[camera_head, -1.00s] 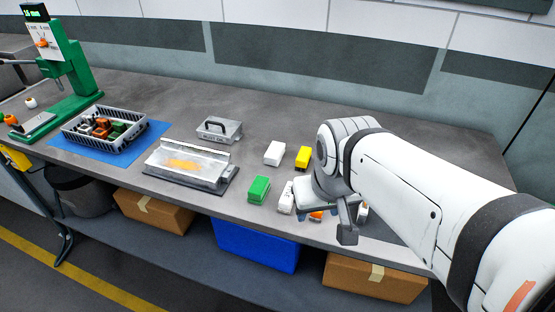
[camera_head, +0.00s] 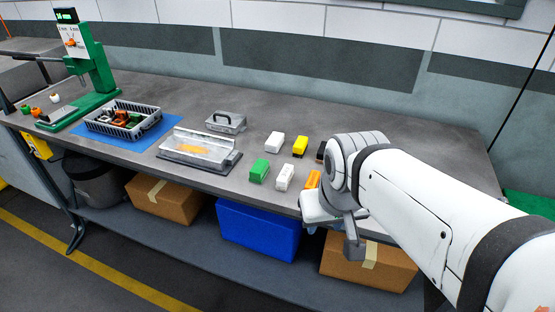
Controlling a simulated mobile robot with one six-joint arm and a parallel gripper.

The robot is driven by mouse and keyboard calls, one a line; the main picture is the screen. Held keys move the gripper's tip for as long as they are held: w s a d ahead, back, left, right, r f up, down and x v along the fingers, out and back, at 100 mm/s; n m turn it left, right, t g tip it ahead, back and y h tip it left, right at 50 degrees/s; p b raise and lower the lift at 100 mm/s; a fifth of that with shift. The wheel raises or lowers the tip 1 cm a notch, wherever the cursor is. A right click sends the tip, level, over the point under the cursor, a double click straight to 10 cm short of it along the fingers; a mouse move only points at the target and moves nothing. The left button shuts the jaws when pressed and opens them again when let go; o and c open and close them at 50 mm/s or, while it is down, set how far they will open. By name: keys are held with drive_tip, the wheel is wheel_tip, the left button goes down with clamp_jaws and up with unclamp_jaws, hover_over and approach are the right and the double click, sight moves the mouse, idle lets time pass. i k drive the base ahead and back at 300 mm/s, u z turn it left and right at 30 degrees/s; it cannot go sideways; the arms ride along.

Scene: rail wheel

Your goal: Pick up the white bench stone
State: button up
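Two white blocks lie on the grey workbench (camera_head: 250,92). A plain white block (camera_head: 274,141) is at the back, left of a yellow block. A second white block (camera_head: 285,177), with small darker marks, is nearer the front edge, right of a green block. I cannot tell for sure which is the bench stone. My gripper (camera_head: 318,229) is at the front edge of the bench, right of and nearer than both blocks and apart from them. My own wrist hides most of it, so its opening does not show.
Near the white blocks are a green block (camera_head: 259,171), a yellow block (camera_head: 300,146), an orange piece (camera_head: 313,179) and a dark block (camera_head: 321,151). A clear-covered tray (camera_head: 198,151), a grey lidded box (camera_head: 226,122) and a basket (camera_head: 122,120) stand to the left.

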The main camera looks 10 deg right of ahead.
sight(283, 180)
drive_tip(key=u, duration=0.7)
drive_tip(key=k, duration=0.15)
drive_tip(key=z, duration=4.3)
drive_tip(key=k, duration=1.8)
drive_tip(key=u, duration=1.45)
drive_tip(key=i, duration=1)
drive_tip(key=u, duration=0.1)
